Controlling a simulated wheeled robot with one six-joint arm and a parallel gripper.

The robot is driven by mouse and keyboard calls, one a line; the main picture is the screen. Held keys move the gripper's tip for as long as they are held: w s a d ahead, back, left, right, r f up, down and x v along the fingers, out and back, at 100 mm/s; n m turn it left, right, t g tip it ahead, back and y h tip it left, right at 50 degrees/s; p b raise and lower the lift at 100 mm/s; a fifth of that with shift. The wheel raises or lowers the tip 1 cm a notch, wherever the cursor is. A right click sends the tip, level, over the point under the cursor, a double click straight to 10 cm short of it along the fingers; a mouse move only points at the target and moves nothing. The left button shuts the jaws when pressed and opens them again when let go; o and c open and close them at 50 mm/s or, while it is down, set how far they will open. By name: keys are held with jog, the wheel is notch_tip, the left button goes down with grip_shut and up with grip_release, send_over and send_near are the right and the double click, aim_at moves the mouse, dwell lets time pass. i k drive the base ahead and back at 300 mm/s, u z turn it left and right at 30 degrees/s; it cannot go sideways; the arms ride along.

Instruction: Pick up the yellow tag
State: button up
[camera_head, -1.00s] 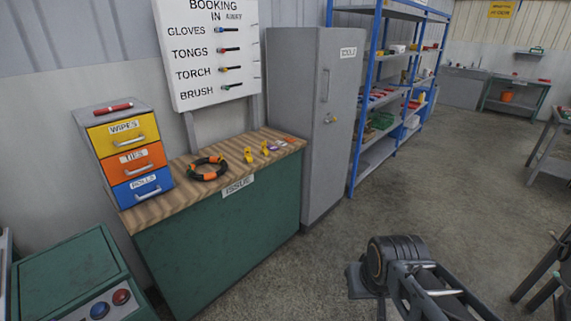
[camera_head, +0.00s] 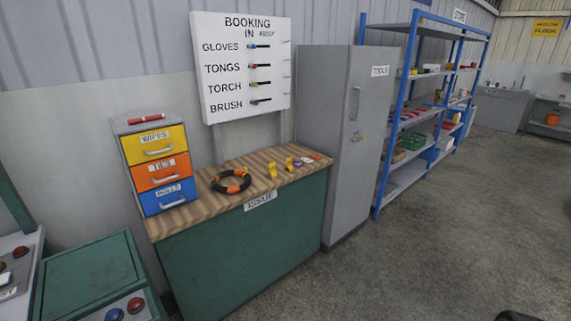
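Two small yellow items lie on the wooden top of the issue counter (camera_head: 180,222). One yellow item (camera_head: 273,171) is right of a black and orange ring, and the other yellow item (camera_head: 289,163) is just behind and to the right of it. They are too small to tell which is the tag. A small purple and white item (camera_head: 298,162) and a reddish-orange one (camera_head: 312,156) lie beside them. My gripper is not in view; only a dark sliver, probably of my arm, shows at the bottom right corner.
The black and orange ring (camera_head: 231,181) lies near the drawer stack (camera_head: 157,165). A grey tool cabinet (camera_head: 343,150) stands right of the counter, then blue shelving (camera_head: 390,120). A green machine (camera_head: 90,280) with buttons is at front left. The floor (camera_head: 400,270) in front is clear.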

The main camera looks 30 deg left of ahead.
aim_at(272, 172)
jog(key=u, duration=0.1)
jog(key=i, duration=1.65)
jog(key=u, duration=0.8)
jog(key=i, duration=0.8)
jog(key=u, duration=1.55)
jog(key=i, duration=0.65)
jog(key=u, duration=0.65)
